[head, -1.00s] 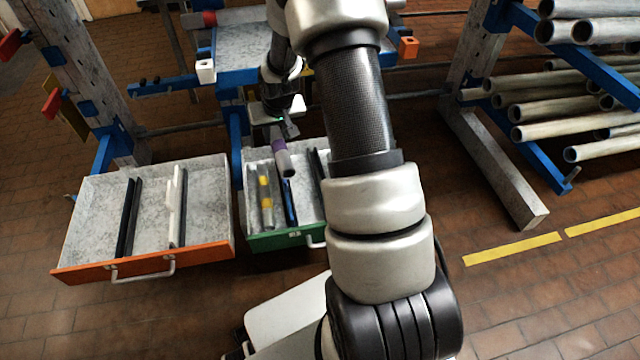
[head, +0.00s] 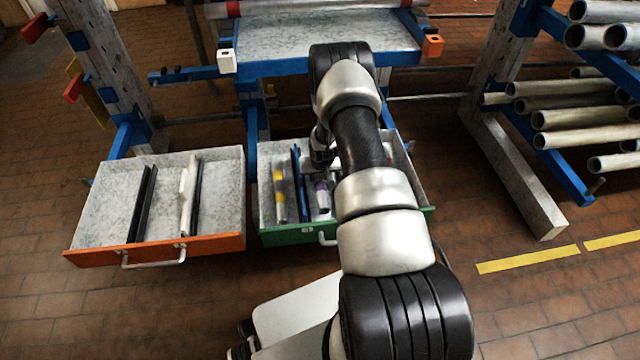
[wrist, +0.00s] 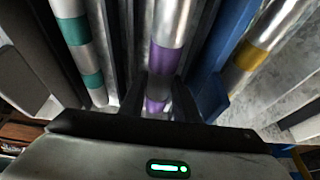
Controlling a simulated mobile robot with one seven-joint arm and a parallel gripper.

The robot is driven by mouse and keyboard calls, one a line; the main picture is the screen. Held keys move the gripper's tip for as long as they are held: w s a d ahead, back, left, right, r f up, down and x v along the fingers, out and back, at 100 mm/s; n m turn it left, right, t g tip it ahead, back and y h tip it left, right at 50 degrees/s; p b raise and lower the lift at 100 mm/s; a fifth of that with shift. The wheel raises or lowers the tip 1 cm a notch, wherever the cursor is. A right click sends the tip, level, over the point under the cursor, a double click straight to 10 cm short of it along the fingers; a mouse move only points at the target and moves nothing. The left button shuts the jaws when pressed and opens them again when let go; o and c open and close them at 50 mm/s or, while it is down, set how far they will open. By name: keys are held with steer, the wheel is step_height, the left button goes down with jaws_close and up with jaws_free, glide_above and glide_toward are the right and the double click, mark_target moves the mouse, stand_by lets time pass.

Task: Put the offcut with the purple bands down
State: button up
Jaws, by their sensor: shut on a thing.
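The offcut with the purple bands (head: 322,193) is a short silver tube. It is down within the green-fronted drawer (head: 285,237), to the right of a blue divider (head: 297,172) in the head view. In the wrist view my gripper (wrist: 166,88) is shut on the offcut (wrist: 171,25), its fingers on either side at the purple bands. I cannot tell whether the tube touches the drawer floor. In the head view my gripper (head: 322,158) is partly hidden by my arm.
A yellow-banded tube (head: 279,195) lies left of the blue divider. A teal-banded tube (wrist: 78,40) shows beyond grey dividers in the wrist view. An orange-fronted drawer (head: 155,249) stands left, a blue-edged shelf (head: 300,40) above behind, pipe racks (head: 585,112) right.

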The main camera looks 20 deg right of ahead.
mark_target(319, 182)
steer(key=shift+f+b, duration=0.45)
steer(key=shift+f, duration=1.2)
steer(key=shift+f, duration=0.2)
steer(key=o, duration=1.2)
steer(key=shift+c, duration=0.2)
